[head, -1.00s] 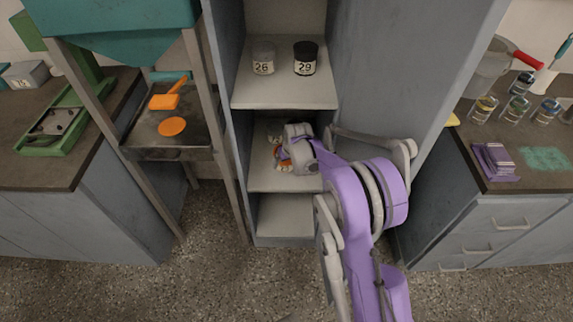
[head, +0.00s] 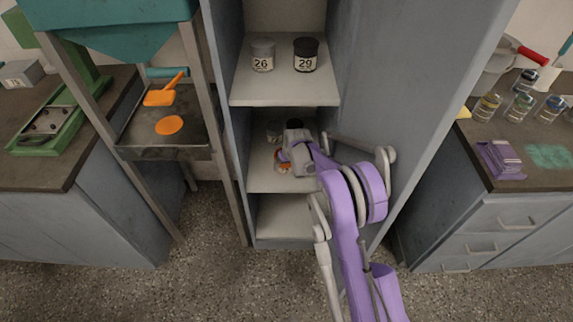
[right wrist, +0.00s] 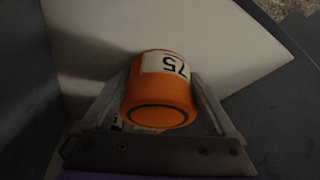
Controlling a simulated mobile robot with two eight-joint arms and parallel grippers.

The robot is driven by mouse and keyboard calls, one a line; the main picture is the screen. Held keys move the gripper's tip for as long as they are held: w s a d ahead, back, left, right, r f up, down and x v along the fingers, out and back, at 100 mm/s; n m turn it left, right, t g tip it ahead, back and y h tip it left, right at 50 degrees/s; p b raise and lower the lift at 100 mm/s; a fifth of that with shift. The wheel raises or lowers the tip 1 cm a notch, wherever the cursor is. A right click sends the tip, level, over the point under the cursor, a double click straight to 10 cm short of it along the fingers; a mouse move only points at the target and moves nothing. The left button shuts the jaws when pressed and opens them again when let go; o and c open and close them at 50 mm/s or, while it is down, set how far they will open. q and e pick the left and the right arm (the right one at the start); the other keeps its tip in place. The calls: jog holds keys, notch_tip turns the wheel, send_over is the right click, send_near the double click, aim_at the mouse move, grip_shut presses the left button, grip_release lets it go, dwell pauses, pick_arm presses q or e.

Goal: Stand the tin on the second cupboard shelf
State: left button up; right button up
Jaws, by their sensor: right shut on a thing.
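An orange tin (right wrist: 160,92) with a white label marked 75 sits between the fingers of my right gripper (right wrist: 160,100) in the right wrist view. That gripper is shut on it. In the head view, my right gripper (head: 288,156) reaches into the cupboard's middle compartment, over the second shelf (head: 262,184). Only a little of the orange tin (head: 280,166) shows there, beside the gripper. I cannot tell whether the tin touches the shelf. My left gripper is not in view.
The shelf above holds jar 26 (head: 263,57) and jar 29 (head: 305,57). The bottom shelf (head: 283,218) is clear.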

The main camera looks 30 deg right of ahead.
jog(key=shift+f, duration=0.15)
jog(key=o, duration=1.1)
